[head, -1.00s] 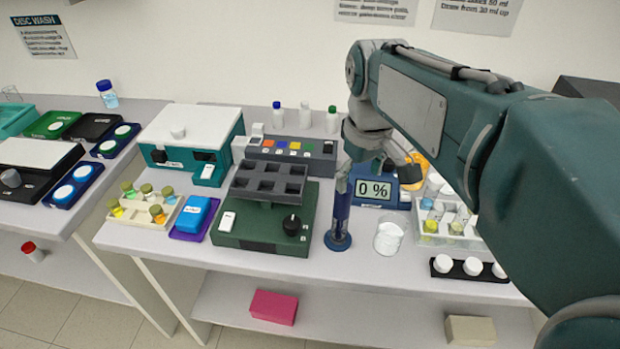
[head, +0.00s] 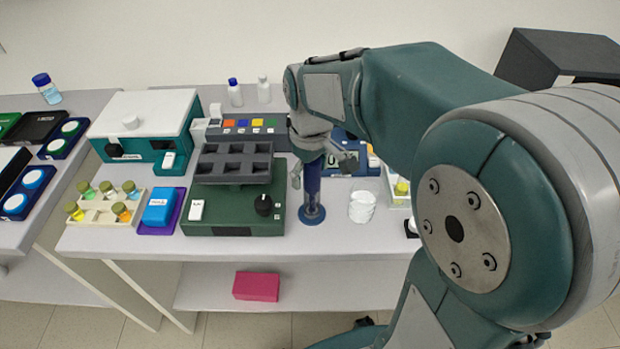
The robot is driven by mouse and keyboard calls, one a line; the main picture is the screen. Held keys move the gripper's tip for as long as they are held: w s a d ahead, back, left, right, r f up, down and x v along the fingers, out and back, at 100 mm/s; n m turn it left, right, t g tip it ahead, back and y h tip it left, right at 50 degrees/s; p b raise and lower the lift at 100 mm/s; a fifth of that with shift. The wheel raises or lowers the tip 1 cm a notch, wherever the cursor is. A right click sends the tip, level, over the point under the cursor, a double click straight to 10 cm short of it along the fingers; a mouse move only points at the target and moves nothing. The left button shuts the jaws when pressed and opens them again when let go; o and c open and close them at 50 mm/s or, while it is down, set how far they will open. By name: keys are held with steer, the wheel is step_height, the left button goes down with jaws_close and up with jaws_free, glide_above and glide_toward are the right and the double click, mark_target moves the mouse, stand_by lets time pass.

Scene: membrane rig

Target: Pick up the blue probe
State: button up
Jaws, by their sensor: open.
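The blue probe (head: 312,188) looks to be the dark blue upright cylinder with a round, wider foot. It stands on the bench just right of the green device. My gripper (head: 321,168) is at the probe's upper part, pointing down. Its fingers are spread, one to the left of the probe and one to the right, and it holds nothing. The probe's top is hidden by my gripper. I cannot tell whether the fingers touch it.
The green device (head: 232,215) with a dark grid rack (head: 233,162) stands close on the left. A beaker of white material (head: 362,207) stands close on the right. A display unit (head: 350,150) is behind, partly hidden. A pink block (head: 256,286) lies on the lower shelf.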

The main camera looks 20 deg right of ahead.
steer(key=shift+d+f, duration=0.25)
steer(key=shift+f, duration=0.25)
steer(key=shift+a, duration=0.15)
steer(key=c, duration=1.1)
steer(key=shift+o, duration=0.2)
steer(key=shift+r, duration=0.1)
